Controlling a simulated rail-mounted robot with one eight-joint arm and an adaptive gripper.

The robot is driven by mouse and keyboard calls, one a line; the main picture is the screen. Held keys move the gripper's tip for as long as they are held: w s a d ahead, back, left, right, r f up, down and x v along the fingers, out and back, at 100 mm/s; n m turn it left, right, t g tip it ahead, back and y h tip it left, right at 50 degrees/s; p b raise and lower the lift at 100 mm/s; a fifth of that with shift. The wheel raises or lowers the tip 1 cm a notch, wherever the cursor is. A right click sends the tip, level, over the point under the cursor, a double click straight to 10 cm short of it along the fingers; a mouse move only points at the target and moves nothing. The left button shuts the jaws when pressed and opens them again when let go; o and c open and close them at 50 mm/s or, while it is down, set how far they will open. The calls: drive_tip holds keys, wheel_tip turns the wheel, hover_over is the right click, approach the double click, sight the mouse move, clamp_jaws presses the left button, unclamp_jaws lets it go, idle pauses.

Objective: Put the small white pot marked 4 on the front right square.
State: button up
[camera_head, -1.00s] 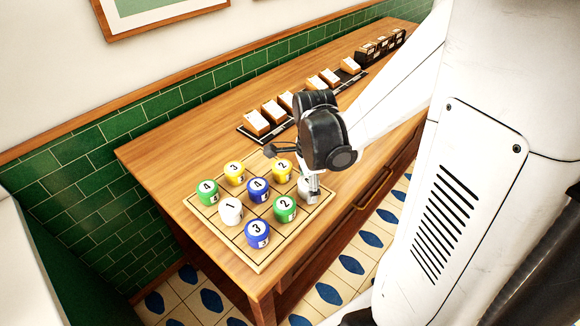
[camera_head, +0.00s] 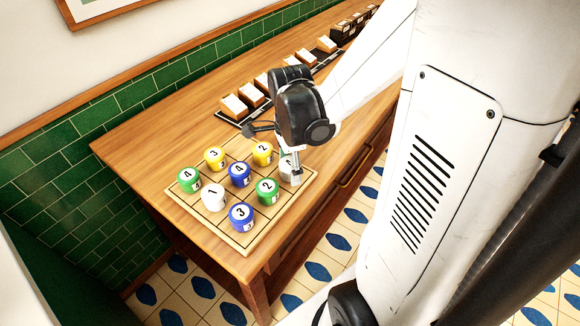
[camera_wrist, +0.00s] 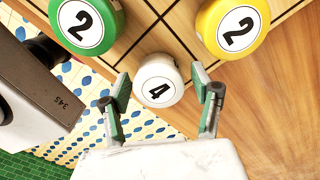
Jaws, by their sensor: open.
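The small white pot marked 4 (camera_wrist: 157,80) stands upright on the game board (camera_head: 246,249), at the board's right corner in the head view, the front right square. In the head view the pot (camera_head: 285,167) is partly hidden by my finger. My gripper (camera_wrist: 161,90) is open. In the wrist view its two fingers are spread, one on each side of the pot, with gaps showing between pot and pads. In the head view my gripper (camera_head: 293,172) points down at that corner.
Nearby pots are the green 2 (camera_head: 267,190), yellow 2 (camera_head: 262,153), blue 4 (camera_head: 239,174) and blue 3 (camera_head: 241,216). White 1 (camera_head: 213,196), yellow 3 (camera_head: 215,158) and green 4 (camera_head: 189,180) stand farther off. Card blocks (camera_head: 250,94) line the back.

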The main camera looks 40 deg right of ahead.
drive_tip(key=r, duration=0.5)
drive_tip(key=r+p, duration=0.1)
drive_tip(key=r, duration=0.5)
drive_tip(key=shift+s+a+r, duration=0.1)
drive_tip(key=shift+s+r, duration=0.05)
drive_tip(key=shift+s, duration=0.05)
drive_tip(key=s+a+r+n+t, duration=0.2)
drive_tip(key=a+n, duration=0.4)
drive_tip(key=n, duration=0.4)
drive_tip(key=s+a+r+n+t, duration=0.3)
drive_tip(key=a+r+n+t, duration=0.1)
drive_tip(key=n, duration=0.7)
drive_tip(key=shift+a+t, duration=0.6)
drive_tip(key=shift+a, duration=0.4)
